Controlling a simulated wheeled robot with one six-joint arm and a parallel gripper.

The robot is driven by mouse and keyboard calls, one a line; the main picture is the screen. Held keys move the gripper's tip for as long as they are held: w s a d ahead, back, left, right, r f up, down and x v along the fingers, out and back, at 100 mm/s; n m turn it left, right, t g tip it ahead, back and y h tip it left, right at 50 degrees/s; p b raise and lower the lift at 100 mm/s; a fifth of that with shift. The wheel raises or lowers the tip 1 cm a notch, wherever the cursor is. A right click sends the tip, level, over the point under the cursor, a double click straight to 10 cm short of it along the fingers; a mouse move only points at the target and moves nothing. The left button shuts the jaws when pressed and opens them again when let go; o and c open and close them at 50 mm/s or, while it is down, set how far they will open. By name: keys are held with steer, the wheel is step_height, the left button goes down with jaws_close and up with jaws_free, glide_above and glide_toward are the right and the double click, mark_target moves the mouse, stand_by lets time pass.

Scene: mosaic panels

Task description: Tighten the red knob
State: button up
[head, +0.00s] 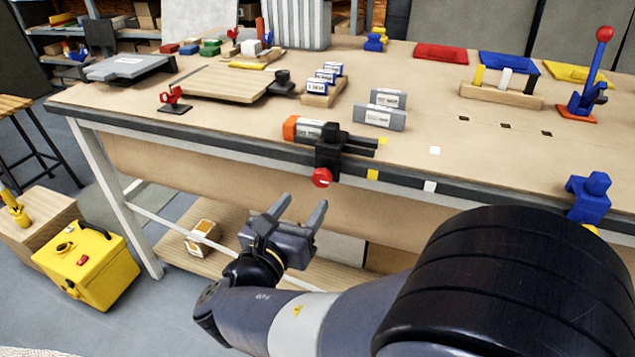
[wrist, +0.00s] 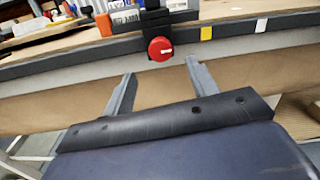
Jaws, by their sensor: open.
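The red knob (head: 321,177) sits on the front of a black clamp (head: 329,155) at the front edge of the workbench. In the wrist view the red knob (wrist: 160,49) is round with a small white mark, above and beyond the fingertips. My gripper (head: 299,212) is open and empty, below and in front of the knob. Its two grey fingers show apart in the wrist view (wrist: 163,70), with the bench's front panel behind them. Nothing touches the knob.
An orange and grey cylinder (head: 312,130) lies by the clamp on the workbench (head: 440,190). A blue clamp-like part (head: 589,197) stands at the right edge. A yellow case (head: 87,265) is on the floor at left. Space in front of the knob is clear.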

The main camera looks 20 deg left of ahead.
mark_target(320, 182)
steer(key=w, duration=0.5)
steer(key=w+d, duration=0.1)
steer(key=w, duration=0.1)
steer(key=shift+w+d+b, duration=0.1)
steer(key=shift+w+b, duration=0.2)
steer(key=shift+w, duration=0.1)
steer(key=shift+c, duration=0.5)
steer(key=c, duration=0.9)
steer(key=shift+o, duration=0.2)
